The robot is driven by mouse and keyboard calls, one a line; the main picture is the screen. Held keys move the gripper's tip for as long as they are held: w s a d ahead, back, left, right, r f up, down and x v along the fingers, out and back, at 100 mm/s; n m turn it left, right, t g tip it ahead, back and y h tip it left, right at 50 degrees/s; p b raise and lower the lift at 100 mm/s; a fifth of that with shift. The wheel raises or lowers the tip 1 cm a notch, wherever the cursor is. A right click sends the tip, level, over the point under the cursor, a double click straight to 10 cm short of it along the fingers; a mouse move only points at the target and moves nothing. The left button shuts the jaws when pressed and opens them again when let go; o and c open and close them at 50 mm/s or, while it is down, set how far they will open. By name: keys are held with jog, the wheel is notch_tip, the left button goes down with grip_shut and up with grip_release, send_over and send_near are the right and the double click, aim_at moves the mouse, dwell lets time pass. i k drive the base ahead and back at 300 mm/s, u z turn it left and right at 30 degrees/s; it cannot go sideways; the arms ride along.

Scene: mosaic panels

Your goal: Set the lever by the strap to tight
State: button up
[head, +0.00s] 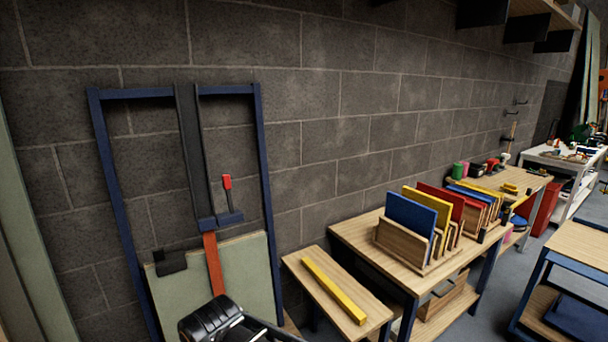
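The lever (227,184) has a red grip on a thin dark shaft and points nearly straight up from a blue bracket (221,221). The orange strap (213,262) runs down from this bracket over a pale green panel (248,275). Its lower end is hidden behind a black and silver part of my arm at the bottom of the head view. No tight or loose marking can be read by the lever. My gripper's fingers cannot be made out in this view.
A blue frame (264,170) stands against the block wall around the panel, with a dark upright (187,140) inside. Right of it, a low wooden bench (318,299) holds a yellow bar (334,289). A table (352,236) beyond holds coloured panels in a wooden rack.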

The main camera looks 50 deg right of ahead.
aim_at(226, 180)
jog(key=z, duration=0.6)
jog(key=i, duration=1)
jog(key=u, duration=0.05)
